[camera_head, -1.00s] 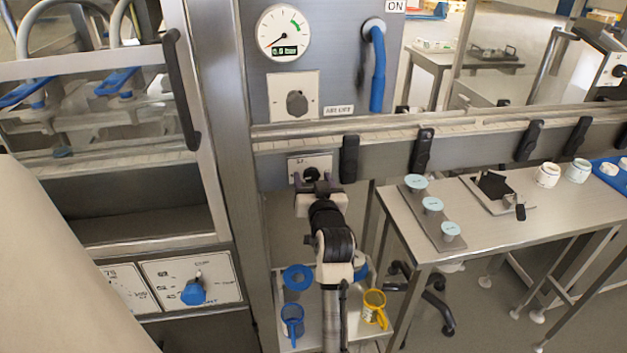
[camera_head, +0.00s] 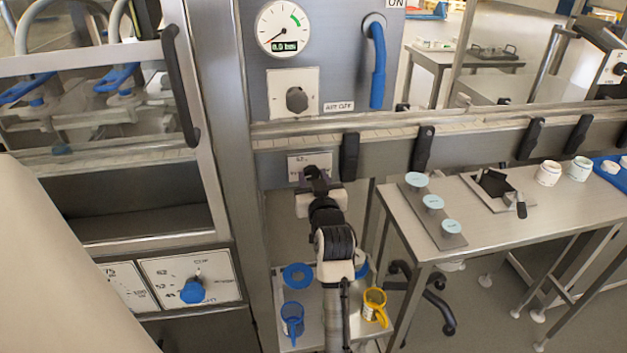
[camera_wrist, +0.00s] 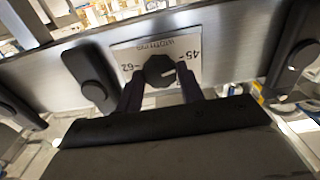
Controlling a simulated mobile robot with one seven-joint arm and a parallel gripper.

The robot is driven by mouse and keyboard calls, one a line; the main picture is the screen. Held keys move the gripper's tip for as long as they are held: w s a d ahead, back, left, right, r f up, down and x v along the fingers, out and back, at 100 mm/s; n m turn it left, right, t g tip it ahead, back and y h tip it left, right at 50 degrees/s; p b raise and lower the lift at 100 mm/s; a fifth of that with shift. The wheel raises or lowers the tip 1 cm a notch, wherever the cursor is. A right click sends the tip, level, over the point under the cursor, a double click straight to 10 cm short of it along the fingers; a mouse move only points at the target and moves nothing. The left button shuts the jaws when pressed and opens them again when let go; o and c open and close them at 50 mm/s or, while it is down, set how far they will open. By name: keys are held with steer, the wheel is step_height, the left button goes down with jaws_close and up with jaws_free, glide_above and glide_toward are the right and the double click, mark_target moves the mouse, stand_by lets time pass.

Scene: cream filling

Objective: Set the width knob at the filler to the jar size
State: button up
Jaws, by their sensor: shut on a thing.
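The width knob (camera_wrist: 160,70) is a dark, faceted knob on a white plate (camera_wrist: 128,53) marked 62 on the picture's left and 45 on its right in the wrist view. A pale mark on the knob's face lies toward the 45 side. My gripper (camera_wrist: 161,80) has one dark finger on each side of the knob and is shut on it. In the head view my gripper (camera_head: 316,180) covers the knob, and part of the plate (camera_head: 309,162) shows above it. White jars (camera_head: 548,173) stand on the table at the right; their size is not readable.
Dark clamps (camera_head: 349,158) stand along the rail on both sides of the plate. Another knob (camera_head: 297,99) and a dial gauge (camera_head: 284,28) sit above. A steel table (camera_head: 500,225) with lids is at the right. Blue and yellow cups (camera_head: 374,306) stand below my arm.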

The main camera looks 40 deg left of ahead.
steer(key=o, duration=1)
steer(key=b+v, duration=0.2)
steer(key=v, duration=1.2)
